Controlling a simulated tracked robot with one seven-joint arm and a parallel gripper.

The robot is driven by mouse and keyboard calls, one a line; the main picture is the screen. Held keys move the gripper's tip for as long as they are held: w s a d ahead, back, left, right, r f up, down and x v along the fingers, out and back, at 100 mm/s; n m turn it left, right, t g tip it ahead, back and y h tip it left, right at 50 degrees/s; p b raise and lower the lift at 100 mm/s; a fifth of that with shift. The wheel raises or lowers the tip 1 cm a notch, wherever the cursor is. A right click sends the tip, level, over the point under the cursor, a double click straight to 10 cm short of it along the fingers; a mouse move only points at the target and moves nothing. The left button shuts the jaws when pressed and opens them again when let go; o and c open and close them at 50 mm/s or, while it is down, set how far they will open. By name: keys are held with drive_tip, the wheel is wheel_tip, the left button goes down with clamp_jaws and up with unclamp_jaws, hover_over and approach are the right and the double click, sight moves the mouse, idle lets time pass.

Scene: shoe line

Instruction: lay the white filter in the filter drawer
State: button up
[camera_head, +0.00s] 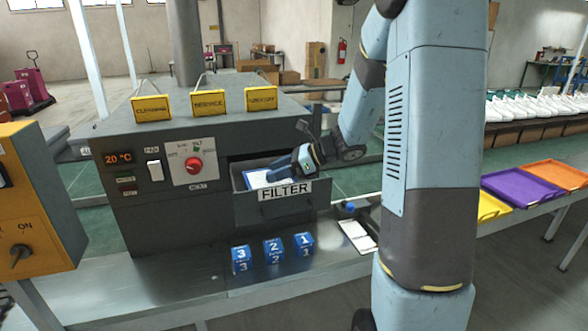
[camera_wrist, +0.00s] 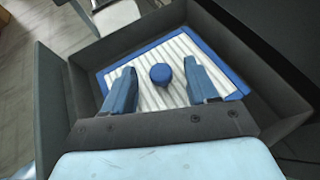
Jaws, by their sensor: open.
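The filter drawer (camera_head: 276,211), labelled FILTER, is pulled out of the grey machine. The white pleated filter (camera_wrist: 150,96), with a blue frame and a round blue knob (camera_wrist: 160,74), lies inside the drawer's dark walls (camera_wrist: 53,90) in the wrist view. In the head view its left part (camera_head: 257,179) shows inside the drawer, the rest hidden by my gripper (camera_head: 277,174). My gripper (camera_wrist: 160,78) is open, its blue fingers on either side of the knob with gaps at both sides. I cannot tell whether the filter lies fully flat on the drawer floor.
Three blue numbered blocks (camera_head: 273,250) stand on the metal bench below the drawer. A white sheet (camera_head: 358,236) lies right of them. Yellow signs (camera_head: 208,103) stand on top of the machine. An orange control box (camera_head: 28,200) is at left; coloured trays (camera_head: 520,193) are at right.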

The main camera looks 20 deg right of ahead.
drive_tip(key=v, duration=1.4)
drive_tip(key=s+a+r+n+g+h, duration=0.3)
drive_tip(key=s+a+n+h, duration=0.2)
drive_tip(key=s+a+n, duration=0.45)
drive_tip(key=s+d+r+n+t+h, duration=0.1)
drive_tip(key=s+n+h, duration=0.2)
drive_tip(key=s+n, duration=0.3)
drive_tip(key=s+d+r+n+t+h, duration=0.1)
drive_tip(key=s+r+n+t+h, duration=0.1)
drive_tip(key=s+n, duration=0.5)
drive_tip(key=shift+r+t+h, duration=0.2)
drive_tip(key=shift+t+h, duration=0.1)
drive_tip(key=shift+h, duration=0.6)
drive_tip(key=shift+s, duration=0.15)
drive_tip(key=shift+c, duration=0.2)
